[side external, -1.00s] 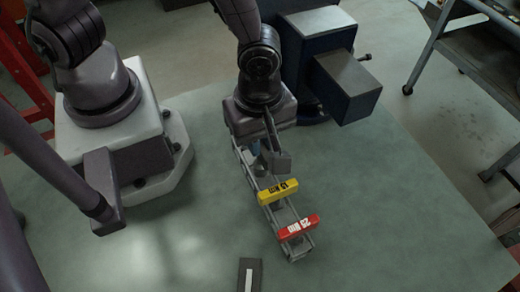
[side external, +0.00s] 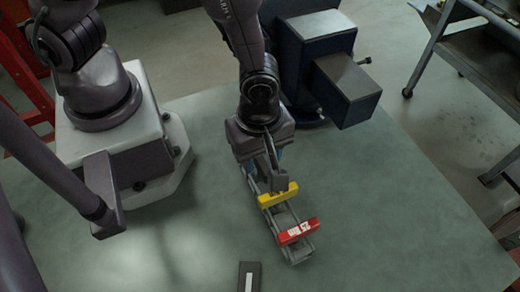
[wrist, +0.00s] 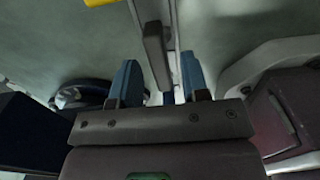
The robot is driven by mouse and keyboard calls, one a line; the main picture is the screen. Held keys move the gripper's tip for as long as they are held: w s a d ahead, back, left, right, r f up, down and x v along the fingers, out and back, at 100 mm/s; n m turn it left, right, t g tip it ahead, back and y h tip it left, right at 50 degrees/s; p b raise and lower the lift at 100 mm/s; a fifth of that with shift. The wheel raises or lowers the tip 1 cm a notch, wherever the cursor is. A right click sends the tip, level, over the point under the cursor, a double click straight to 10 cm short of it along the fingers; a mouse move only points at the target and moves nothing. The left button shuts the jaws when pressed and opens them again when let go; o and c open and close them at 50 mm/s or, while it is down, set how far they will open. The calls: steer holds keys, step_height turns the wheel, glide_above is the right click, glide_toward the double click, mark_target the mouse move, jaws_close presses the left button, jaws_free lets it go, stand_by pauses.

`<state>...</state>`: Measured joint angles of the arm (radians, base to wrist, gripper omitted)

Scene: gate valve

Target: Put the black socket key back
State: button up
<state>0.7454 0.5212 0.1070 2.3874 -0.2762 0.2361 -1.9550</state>
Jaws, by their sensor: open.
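My gripper (side external: 264,163) is over the upper end of a narrow grey rack (side external: 301,255) and points down. In the wrist view its two blue fingers (wrist: 160,68) are apart. A dark grey bar (wrist: 154,52) shows between and beyond them; I cannot tell whether it is the black socket key. Nothing is seen clamped. A yellow labelled key (side external: 278,194) and a red labelled key (side external: 298,231) lie across the rack, below the gripper in the side view. The rack's upper end is hidden under my gripper.
A dark flat piece with a white stripe (side external: 250,277) lies at the table's front edge of the picture, cut off. A dark blue block-shaped machine (side external: 345,90) stands behind right of my gripper. The green table (side external: 400,220) is clear on the right.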

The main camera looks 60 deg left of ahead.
steer(key=shift+r, duration=0.1)
step_height(320, 180, up, 11)
steer(key=s+a+r+m+t, duration=0.2)
steer(key=a+r+m+t, duration=0.3)
steer(key=a+r+m, duration=1)
steer(key=a+m, duration=0.1)
steer(key=m, duration=0.2)
steer(key=shift+a+r+t, duration=0.2)
steer(key=shift+r+t, duration=0.1)
steer(key=shift+r, duration=0.1)
stand_by(0.5)
